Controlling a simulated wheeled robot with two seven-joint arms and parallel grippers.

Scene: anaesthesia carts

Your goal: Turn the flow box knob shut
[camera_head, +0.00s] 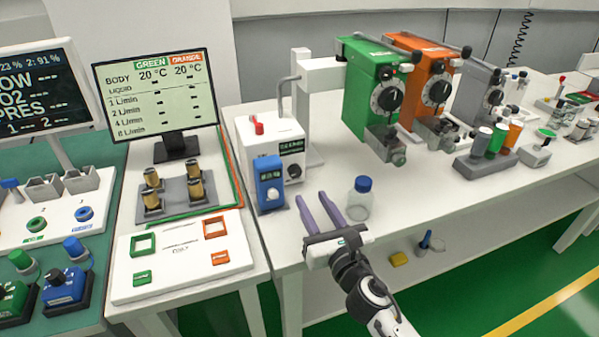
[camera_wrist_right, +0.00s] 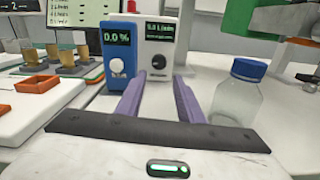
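The flow box (camera_head: 270,132) is a white box on the white table, with a small dark display reading in l/min and a dark round knob (camera_head: 294,171) low on its front. In the right wrist view the flow box (camera_wrist_right: 141,34) stands straight ahead, its knob (camera_wrist_right: 158,62) between the lines of my fingers. My right gripper (camera_head: 312,197) has two purple fingers spread apart with nothing between them; its fingertips (camera_wrist_right: 158,78) are short of the knob and appear apart from it. My left gripper is not in view.
A blue box (camera_head: 269,180) with a white knob and a 0.0 % display stands left of the flow box. A clear bottle with a blue cap (camera_head: 360,200) stands right of my fingers. Green (camera_head: 370,85) and orange vaporizers (camera_head: 418,80) are mounted farther right.

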